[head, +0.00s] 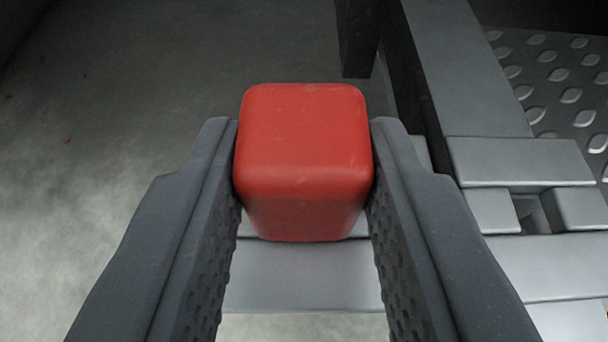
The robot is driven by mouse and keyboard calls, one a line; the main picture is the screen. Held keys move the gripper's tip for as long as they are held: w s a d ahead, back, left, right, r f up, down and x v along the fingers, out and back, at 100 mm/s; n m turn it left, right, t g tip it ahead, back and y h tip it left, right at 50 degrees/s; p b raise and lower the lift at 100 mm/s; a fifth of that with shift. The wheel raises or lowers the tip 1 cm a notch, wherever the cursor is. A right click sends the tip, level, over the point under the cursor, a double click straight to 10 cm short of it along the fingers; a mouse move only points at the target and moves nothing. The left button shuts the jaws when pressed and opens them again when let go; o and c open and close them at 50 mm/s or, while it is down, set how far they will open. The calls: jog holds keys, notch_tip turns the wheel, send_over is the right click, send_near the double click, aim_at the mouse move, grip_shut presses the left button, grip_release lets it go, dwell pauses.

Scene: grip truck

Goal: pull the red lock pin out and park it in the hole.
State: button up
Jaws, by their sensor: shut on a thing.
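The red lock pin (304,150) shows as a red block with rounded edges in the middle of the head view. My gripper (304,165) is shut on it, with one dark finger against its left side and the other against its right side. The lower part of the pin is hidden, so I cannot tell whether it sits in anything. A square hole (531,213) shows at the right between light grey blocks. The pin is to the left of this hole in the picture.
A grey metal plate (300,275) lies beneath and behind the pin. A dark beam (465,75) runs along the upper right, beside a tread plate (560,85) with raised studs. Bare concrete floor (130,110) is open at the left.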

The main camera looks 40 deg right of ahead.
jog(key=shift+f, duration=0.2)
dwell(0.5)
jog(key=o, duration=1.1)
jog(key=shift+c, duration=0.2)
